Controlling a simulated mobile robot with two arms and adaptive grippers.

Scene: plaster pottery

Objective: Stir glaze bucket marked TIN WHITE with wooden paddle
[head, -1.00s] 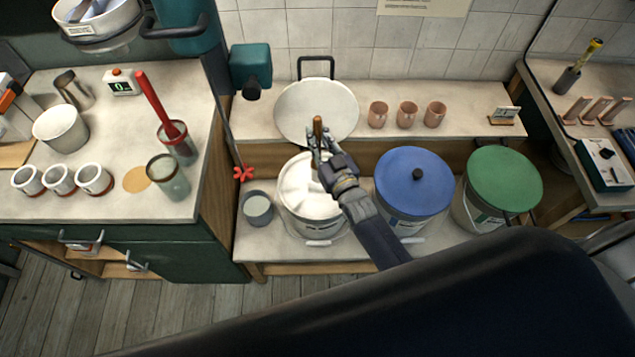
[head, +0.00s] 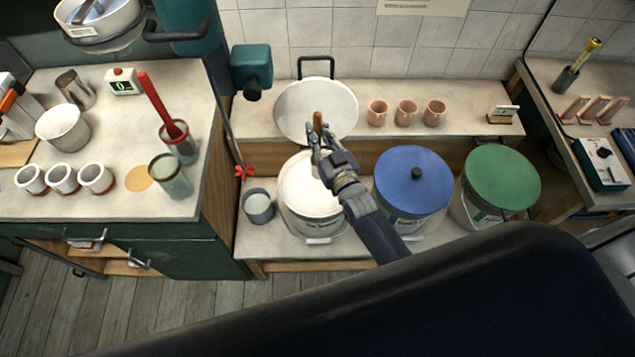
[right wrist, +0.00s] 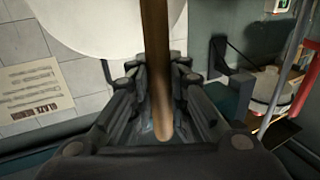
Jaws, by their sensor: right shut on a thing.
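The open white bucket (head: 312,227) stands on the low shelf, with white glaze (head: 297,184) filling it near the rim. Its label is too small to read surely. My right gripper (head: 318,148) is over the bucket and shut on the wooden paddle (head: 317,121). The paddle's handle sticks up out of the fingers; it also runs between them in the right wrist view (right wrist: 156,65). The paddle's lower end is hidden by the gripper and the glaze. My left gripper is not in view.
A blue-lidded bucket (head: 405,170) and a green-lidded one (head: 503,172) stand to the right. A small grey cup (head: 258,207) is close on the left. Several pink cups (head: 407,113) stand behind.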

